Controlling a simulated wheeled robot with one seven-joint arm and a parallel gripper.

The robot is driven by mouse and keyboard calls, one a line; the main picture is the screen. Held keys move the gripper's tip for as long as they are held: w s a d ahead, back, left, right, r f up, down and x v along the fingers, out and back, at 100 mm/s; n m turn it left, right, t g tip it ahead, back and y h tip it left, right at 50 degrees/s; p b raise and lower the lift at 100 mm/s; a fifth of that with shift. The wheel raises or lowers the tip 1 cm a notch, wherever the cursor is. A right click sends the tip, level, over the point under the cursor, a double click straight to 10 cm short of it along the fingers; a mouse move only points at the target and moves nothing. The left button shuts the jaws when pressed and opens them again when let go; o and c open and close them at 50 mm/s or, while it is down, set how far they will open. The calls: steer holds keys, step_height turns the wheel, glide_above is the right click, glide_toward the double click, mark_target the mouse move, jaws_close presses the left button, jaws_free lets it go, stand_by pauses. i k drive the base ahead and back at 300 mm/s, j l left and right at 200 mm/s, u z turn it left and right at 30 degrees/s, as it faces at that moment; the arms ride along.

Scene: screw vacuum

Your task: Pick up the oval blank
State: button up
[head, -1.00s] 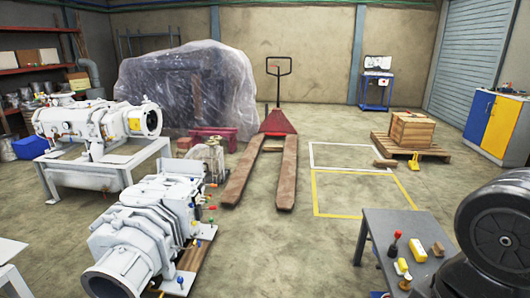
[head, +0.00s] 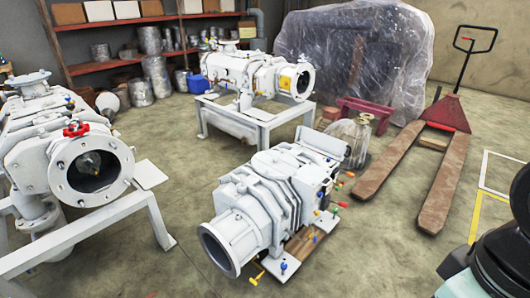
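I cannot pick out an oval blank for sure in the head view. A white screw vacuum pump (head: 275,190) stands low on the floor in the middle, its round open flange facing the front left. Small coloured parts sit along its right side. A small yellow part (head: 257,279) is at its front foot. A second white pump (head: 245,72) stands on a white frame behind. A third white pump (head: 40,150) with a red valve part is at the left. My gripper is out of view; only a dark part of my arm shows at the lower right edge.
A pallet jack (head: 440,175) with long brown forks stands at the right. A plastic-wrapped machine (head: 350,65) is at the back. Shelves (head: 125,68) with boxes and metal canisters line the back left. Open floor (head: 370,260) lies right of the middle pump.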

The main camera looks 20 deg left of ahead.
mark_target(278, 165)
steer(key=i, duration=1.2)
steer(key=i+l+u, duration=0.15)
steer(key=i+u, duration=0.2)
steer(key=i+l+u, duration=0.5)
steer(key=u, duration=0.3)
steer(key=i+l+u, duration=0.5)
steer(key=u, duration=0.35)
steer(key=l+u, duration=0.1)
steer(key=l, duration=0.15)
steer(key=i+l, duration=0.1)
steer(key=l, duration=0.15)
steer(key=u, duration=0.05)
